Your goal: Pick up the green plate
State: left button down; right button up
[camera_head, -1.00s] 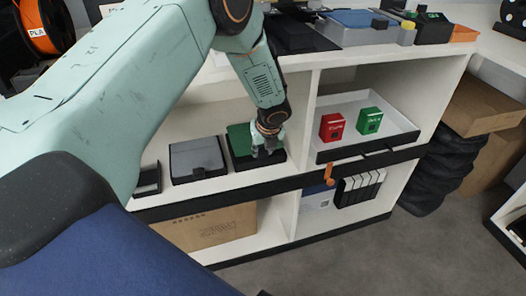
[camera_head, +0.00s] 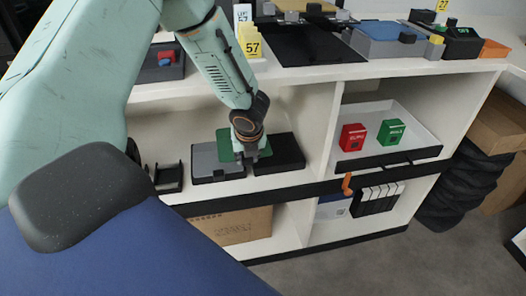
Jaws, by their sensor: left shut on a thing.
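The green plate (camera_head: 225,144) is in the lower-shelf bay, tilted up behind the fingers of my left gripper (camera_head: 246,156). The left gripper is shut on it, at its right part. The plate shows above the gap between a grey case (camera_head: 212,170) and a black tray (camera_head: 289,152). My fingers and wrist hide part of the plate, and I cannot tell how high it is above the shelf. My right gripper is not in view.
A white tray (camera_head: 418,135) to the right holds a red box (camera_head: 352,138) and a green box (camera_head: 390,133). A small black holder (camera_head: 168,178) stands left of the grey case. The shelf divider (camera_head: 322,125) is close on the right. The worktop (camera_head: 300,72) is above.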

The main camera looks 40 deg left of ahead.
pick_arm(q)
jog(key=s+a+p, duration=0.2)
jog(key=s+a, duration=0.2)
jog(key=s, duration=0.3)
jog(key=shift+s, duration=0.2)
